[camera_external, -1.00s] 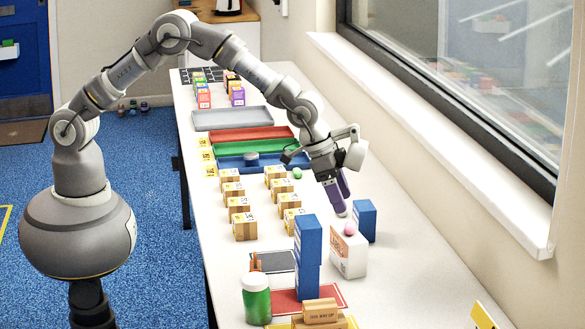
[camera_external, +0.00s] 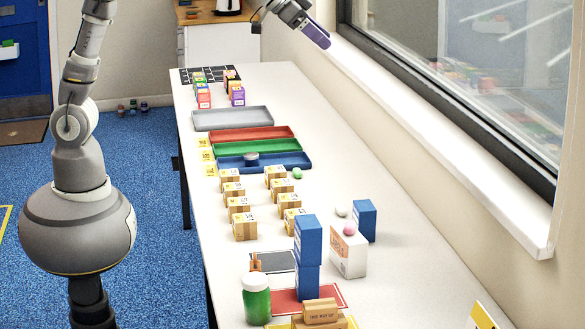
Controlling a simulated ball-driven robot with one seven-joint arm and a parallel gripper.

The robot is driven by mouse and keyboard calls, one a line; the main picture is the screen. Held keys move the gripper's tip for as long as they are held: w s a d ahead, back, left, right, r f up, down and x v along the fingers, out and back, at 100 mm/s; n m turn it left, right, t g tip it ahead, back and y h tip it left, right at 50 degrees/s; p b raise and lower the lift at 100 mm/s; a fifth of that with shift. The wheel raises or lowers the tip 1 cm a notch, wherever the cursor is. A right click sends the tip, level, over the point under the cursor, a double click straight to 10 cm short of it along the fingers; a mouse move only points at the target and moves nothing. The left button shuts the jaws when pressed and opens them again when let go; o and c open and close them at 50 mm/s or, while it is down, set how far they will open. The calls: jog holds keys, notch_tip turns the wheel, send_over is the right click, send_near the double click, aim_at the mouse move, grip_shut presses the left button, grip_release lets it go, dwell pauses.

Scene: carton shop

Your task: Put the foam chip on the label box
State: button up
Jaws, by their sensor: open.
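The label box (camera_external: 348,258) is a white carton with orange lettering, standing upright toward the front right of the long table. A small pink rounded piece (camera_external: 349,229), which looks like a foam chip, rests on its top. A whitish piece (camera_external: 341,211) lies just behind the box, and a green one (camera_external: 297,173) lies further back beside the small cartons. I cannot tell which of these the task means. My gripper (camera_external: 321,40), with purple fingers, is open and appears empty. It is raised at the top of the view, well away from the box.
A blue box (camera_external: 365,220) stands behind the label box, and a stacked blue pair (camera_external: 307,258) stands left of it. A green jar (camera_external: 256,299) is in front. Small brown cartons (camera_external: 245,229) and coloured trays (camera_external: 246,118) fill the left side.

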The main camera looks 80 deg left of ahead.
jog(key=s+a+r+t, duration=0.2)
jog(key=s+a+r, duration=0.2)
jog(key=r, duration=0.5)
jog(key=s+a+r+n+t+y, duration=0.1)
jog(key=s+a+r, duration=0.3)
jog(key=s+r, duration=0.4)
jog(key=s+a+r+n+t, duration=0.1)
jog(key=s+a+r+t, duration=0.2)
jog(key=r, duration=0.6)
jog(key=s+a, duration=0.1)
jog(key=s, duration=0.1)
jog(key=shift+s+a+r+y, duration=0.2)
jog(key=shift+s+r+y, duration=0.2)
jog(key=shift+f, duration=0.1)
